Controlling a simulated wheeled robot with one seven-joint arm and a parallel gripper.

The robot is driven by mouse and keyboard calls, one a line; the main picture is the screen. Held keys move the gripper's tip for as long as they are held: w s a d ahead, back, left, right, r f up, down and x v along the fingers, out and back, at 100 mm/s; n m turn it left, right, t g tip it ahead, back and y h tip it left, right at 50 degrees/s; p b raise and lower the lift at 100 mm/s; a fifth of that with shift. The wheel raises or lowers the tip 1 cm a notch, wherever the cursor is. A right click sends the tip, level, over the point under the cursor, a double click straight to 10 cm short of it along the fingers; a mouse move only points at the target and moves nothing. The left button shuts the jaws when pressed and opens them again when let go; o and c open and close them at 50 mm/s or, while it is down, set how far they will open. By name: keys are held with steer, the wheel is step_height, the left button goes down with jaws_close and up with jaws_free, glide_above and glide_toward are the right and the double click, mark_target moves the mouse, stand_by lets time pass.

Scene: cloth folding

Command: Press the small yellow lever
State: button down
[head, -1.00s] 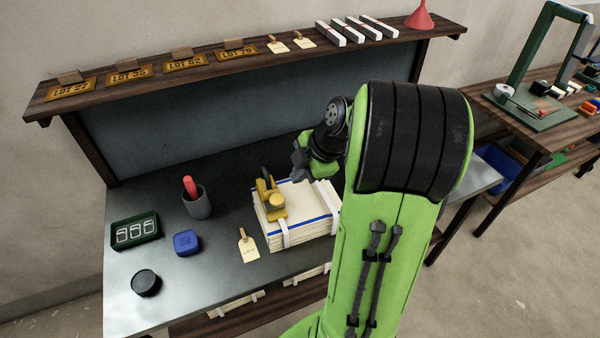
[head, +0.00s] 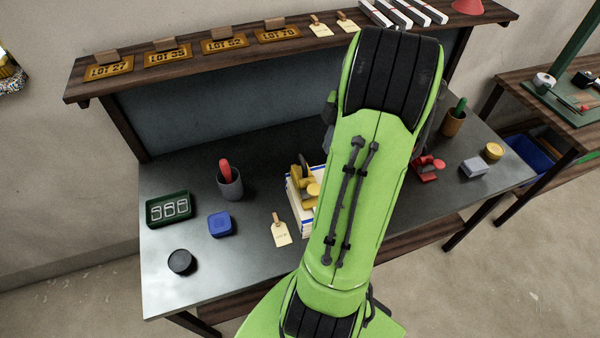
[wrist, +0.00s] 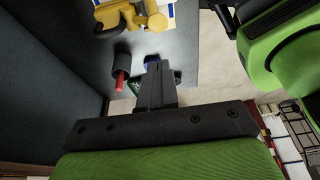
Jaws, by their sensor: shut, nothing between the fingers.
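A yellow lever device (head: 302,178) stands on a bundle of pale sheets (head: 297,212) with a blue edge, on the dark metal bench. My green arm covers the right part of the bundle. In the wrist view the yellow device (wrist: 130,14) shows at the top edge, partly cut off. My gripper (wrist: 157,68) is shut and empty, in the middle of the wrist view, apart from the yellow device. In the head view my arm hides the gripper.
Left of the bundle are a paper tag (head: 281,232), a blue box (head: 220,224), a cup with a red handle (head: 230,184), a green tray (head: 169,209) and a black puck (head: 181,262). A red device (head: 428,168) stands at right. A shelf (head: 290,47) runs along the back.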

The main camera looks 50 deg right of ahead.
steer(key=b, duration=0.1)
glide_toward(314, 189)
steer(key=x, duration=0.5)
steer(key=shift+w+a+f, duration=0.1)
steer(key=shift+w+a, duration=0.15)
steer(key=shift+d+f, duration=0.1)
steer(key=shift+f, duration=0.55)
steer(key=shift+f+b, duration=0.1)
steer(key=shift+b, duration=0.25)
